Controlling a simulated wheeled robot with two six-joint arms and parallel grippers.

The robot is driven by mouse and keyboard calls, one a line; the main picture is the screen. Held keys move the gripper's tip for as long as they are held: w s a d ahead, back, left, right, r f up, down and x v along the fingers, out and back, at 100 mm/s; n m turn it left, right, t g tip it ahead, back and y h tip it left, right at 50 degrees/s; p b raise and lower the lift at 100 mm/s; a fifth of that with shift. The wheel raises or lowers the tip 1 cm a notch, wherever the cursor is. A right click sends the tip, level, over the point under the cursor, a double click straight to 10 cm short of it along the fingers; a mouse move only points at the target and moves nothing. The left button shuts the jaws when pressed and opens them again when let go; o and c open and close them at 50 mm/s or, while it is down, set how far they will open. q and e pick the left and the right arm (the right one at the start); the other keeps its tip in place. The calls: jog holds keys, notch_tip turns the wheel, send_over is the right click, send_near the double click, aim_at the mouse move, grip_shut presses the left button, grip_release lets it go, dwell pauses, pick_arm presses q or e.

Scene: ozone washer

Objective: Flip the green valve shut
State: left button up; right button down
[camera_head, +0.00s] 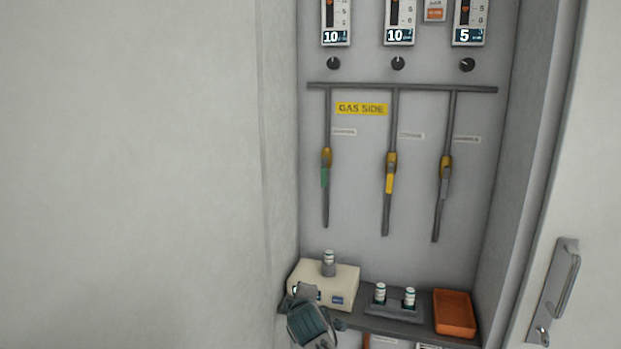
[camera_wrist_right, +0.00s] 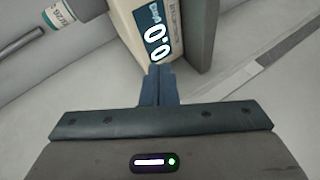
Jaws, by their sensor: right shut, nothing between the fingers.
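The green valve (camera_head: 325,175) is on the left of three vertical pipes on the back wall panel. Its green handle hangs down along the pipe, below a brass body. My right gripper (camera_head: 303,290) is low in the head view, in front of the cream box and well below the valve. In the right wrist view its fingers (camera_wrist_right: 158,85) are shut together and empty, close to the box with the 0.0 display (camera_wrist_right: 158,35). The green valve does not show in the wrist view. My left gripper is not in view.
A yellow valve (camera_head: 389,182) and a grey valve (camera_head: 445,180) hang to the right. The shelf below carries the cream box (camera_head: 340,277) with a vial on top, a vial rack (camera_head: 394,310) and an orange tray (camera_head: 454,313). A door handle (camera_head: 560,290) is at right.

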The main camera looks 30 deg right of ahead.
aim_at(324, 172)
pick_arm(q)
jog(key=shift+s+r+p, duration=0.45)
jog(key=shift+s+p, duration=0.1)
jog(key=shift+p, duration=0.05)
pick_arm(e)
jog(key=w+d+r+n+t+h, duration=0.1)
jog(key=w+r, duration=0.1)
jog(key=r, duration=1.2)
jog(key=w+d+r+n+t+h, duration=0.1)
jog(key=w+d+r+t+h, duration=0.1)
jog(key=r, duration=1.2)
jog(key=shift+d+r+t, duration=0.15)
jog(key=shift+d+t, duration=0.1)
jog(key=shift+t, duration=0.05)
jog(key=shift+w, duration=0.1)
